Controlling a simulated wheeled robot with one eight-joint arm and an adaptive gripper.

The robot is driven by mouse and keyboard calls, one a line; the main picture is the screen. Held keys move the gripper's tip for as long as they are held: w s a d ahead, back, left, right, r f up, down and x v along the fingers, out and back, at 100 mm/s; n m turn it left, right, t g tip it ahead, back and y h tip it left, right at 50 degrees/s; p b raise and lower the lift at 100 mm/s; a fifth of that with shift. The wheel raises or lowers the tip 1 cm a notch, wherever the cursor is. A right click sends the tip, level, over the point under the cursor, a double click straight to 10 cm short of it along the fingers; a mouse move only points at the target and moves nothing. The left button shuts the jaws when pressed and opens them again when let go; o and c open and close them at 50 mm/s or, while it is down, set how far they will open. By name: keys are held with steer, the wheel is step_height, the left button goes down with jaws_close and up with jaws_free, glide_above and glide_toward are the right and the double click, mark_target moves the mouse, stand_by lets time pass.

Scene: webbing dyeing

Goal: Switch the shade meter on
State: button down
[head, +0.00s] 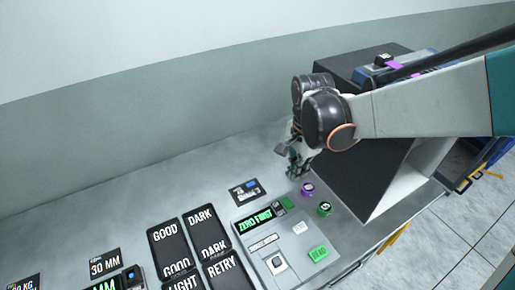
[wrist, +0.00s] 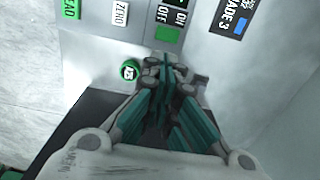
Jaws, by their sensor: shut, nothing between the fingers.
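The shade meter (head: 285,240) is a grey panel on the bench in the head view. Its display (head: 255,220) is lit and reads "ZERO FIRST". A small switch with a green part (head: 286,203) sits right of the display. In the wrist view the switch's green part (wrist: 168,34) shows beside ON and OFF labels. The rocker's position is too small to tell. A white ZERO button (wrist: 120,12) and a green READ button (head: 319,253) are also on the panel. My gripper (head: 288,158) is shut and empty, above the bench behind the panel; its fingers also show in the wrist view (wrist: 166,68).
A purple puck (head: 307,189) and a green puck (head: 324,209) stand by the panel. A dark open-fronted box (head: 365,165) is at right, close to my arm. A SHADE 3 card (head: 249,191) lies behind the panel. Dark labelled trays (head: 168,250) are at left.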

mark_target(292, 203)
step_height(292, 203, down, 13)
steer(key=b, duration=0.4)
steer(key=shift+s+f+t+b, duration=0.15)
steer(key=shift+f+t+b, duration=0.15)
steer(key=shift+f+b, duration=0.1)
steer(key=shift+d+r, duration=0.1)
steer(key=shift+r, duration=0.05)
steer(key=shift+w+a+r, duration=0.2)
steer(key=shift+w+a, duration=0.3)
steer(key=shift+w, duration=0.2)
